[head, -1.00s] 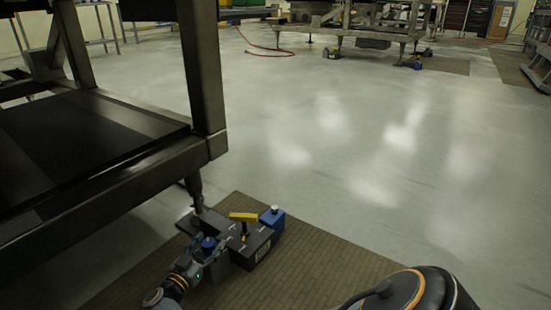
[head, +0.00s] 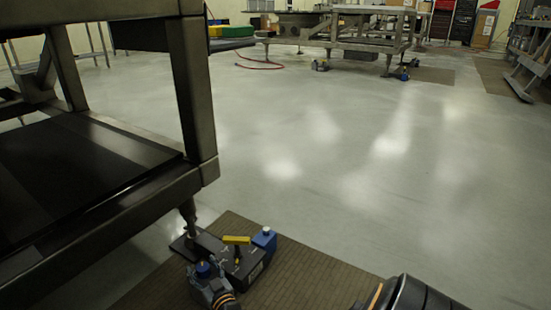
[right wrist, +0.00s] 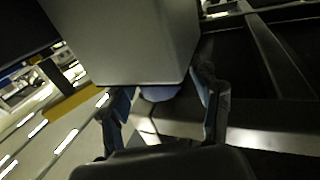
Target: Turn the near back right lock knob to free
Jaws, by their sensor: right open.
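A dark floor unit (head: 250,266) sits at the foot of the table leg, with a yellow T-shaped handle (head: 237,240) on top. A blue knob (head: 203,270) shows at its near left side; I take it as the lock knob, and its setting cannot be read. My right gripper (head: 210,285) is at this knob, partly merged with it in the head view. In the right wrist view its two fingers (right wrist: 165,115) stand apart. Between them is part of a rounded blue piece (right wrist: 160,93), mostly hidden by a large grey block (right wrist: 135,40). Contact cannot be told. My left gripper is out of view.
A blue block (head: 265,240) stands at the unit's right side. The heavy table frame (head: 203,95) rises at the left, close above the unit. A brown mat (head: 310,278) lies under the unit, and the pale floor (head: 340,170) beyond is clear.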

